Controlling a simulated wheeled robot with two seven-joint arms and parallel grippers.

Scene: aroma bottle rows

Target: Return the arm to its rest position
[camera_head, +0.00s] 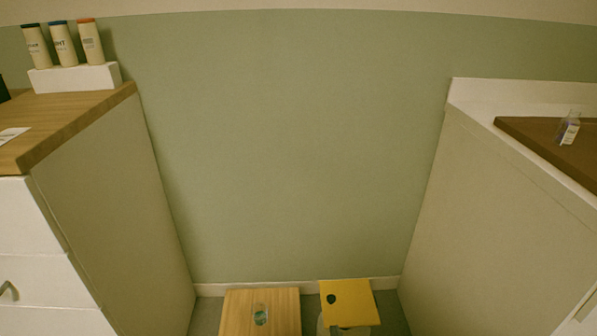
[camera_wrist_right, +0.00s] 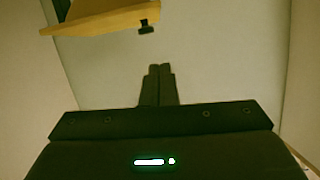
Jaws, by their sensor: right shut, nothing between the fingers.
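My right gripper (camera_wrist_right: 158,85) shows in the right wrist view. Its two dark fingers are together with nothing between them, over a plain pale surface. I cannot clearly make out the right gripper in the head view. My left gripper is in neither view. Three cream bottles with dark green, blue and orange caps (camera_head: 62,43) stand in a row on a white riser (camera_head: 100,76) at the upper left. A small clear bottle (camera_head: 569,130) stands on a brown board (camera_head: 535,137) at the right.
A wood-topped cabinet (camera_head: 100,103) stands left and a white counter (camera_head: 500,95) right. Low down are a wooden top (camera_head: 285,315) with a small greenish item and a yellow top (camera_head: 355,305) with a dark spot.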

